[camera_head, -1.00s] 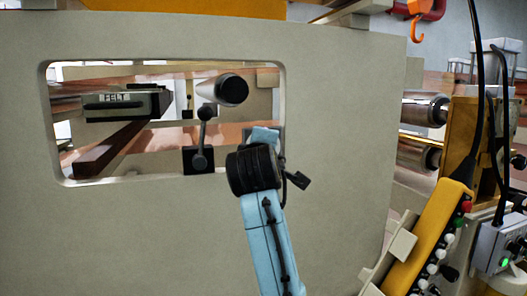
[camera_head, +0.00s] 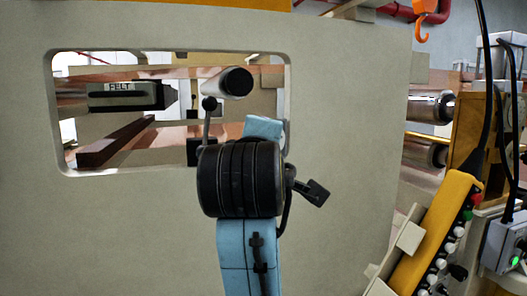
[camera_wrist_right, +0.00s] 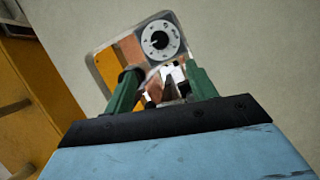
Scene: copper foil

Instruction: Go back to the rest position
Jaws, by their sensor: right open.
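My right arm's blue link and black wrist joint rise from the bottom of the head view, in front of the beige panel (camera_head: 340,190). In that view my right gripper's fingers are hidden. In the right wrist view my right gripper (camera_wrist_right: 163,80) shows two green fingers spread apart. I see nothing held between them, and they point toward the panel's window and a round dial (camera_wrist_right: 160,40). My left gripper is in no view.
The window frame (camera_head: 290,110) encloses a FELT block (camera_head: 125,95), a grey cylinder (camera_head: 228,83) and a black-knobbed lever (camera_head: 207,122). A yellow button box (camera_head: 440,235) and copper rolls (camera_head: 428,108) stand at the right. An orange hook (camera_head: 419,25) hangs above.

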